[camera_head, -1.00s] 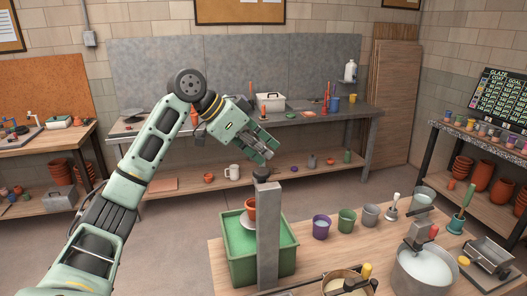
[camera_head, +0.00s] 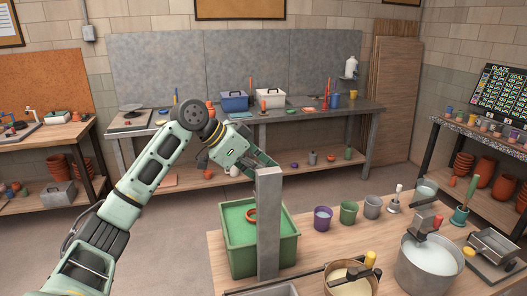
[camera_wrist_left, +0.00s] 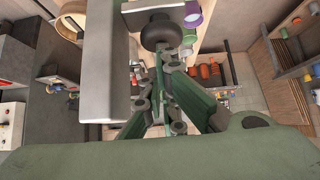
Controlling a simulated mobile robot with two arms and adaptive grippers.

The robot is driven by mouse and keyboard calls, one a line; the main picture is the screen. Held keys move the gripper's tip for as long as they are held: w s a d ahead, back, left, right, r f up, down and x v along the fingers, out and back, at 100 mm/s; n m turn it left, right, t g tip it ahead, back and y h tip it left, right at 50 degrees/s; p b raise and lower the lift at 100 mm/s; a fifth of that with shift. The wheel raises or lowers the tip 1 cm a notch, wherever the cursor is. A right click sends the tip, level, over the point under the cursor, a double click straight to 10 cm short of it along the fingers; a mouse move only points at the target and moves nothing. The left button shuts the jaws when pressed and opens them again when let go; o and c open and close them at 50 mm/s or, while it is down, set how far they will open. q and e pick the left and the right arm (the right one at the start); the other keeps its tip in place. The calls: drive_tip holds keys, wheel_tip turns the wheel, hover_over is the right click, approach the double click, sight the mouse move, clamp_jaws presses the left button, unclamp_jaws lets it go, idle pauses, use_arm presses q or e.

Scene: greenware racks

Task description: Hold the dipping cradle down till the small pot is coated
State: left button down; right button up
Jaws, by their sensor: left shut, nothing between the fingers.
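The green tub (camera_head: 240,262) of green glaze stands at the table's front left. The small orange pot (camera_head: 250,213) sits low in the glaze; only its rim area shows, partly behind the cradle's grey post (camera_head: 269,225). The post also shows in the left wrist view (camera_wrist_left: 103,65), beside the cradle's dark round knob (camera_wrist_left: 161,33). My left gripper (camera_wrist_left: 163,58) is shut and empty, its fingertips at the knob; whether they touch I cannot tell. In the head view its fingertips are hidden behind the post's top. My right gripper is not in view.
A purple cup (camera_head: 322,219), a green cup (camera_head: 348,212) and a grey cup (camera_head: 372,206) stand right of the tub. A large grey pot (camera_head: 426,268) and a cream-filled bowl (camera_head: 348,283) stand farther front. The table between them is clear.

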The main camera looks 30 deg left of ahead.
use_arm(q)
wheel_tip(320, 180, down, 5)
drive_tip(key=shift+f+b, duration=0.1)
drive_tip(key=shift+b, duration=0.55)
drive_tip(key=shift+s, duration=0.1)
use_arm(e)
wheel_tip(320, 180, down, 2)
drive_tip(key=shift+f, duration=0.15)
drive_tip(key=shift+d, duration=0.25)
use_arm(q)
drive_tip(key=shift+d+f, duration=0.1)
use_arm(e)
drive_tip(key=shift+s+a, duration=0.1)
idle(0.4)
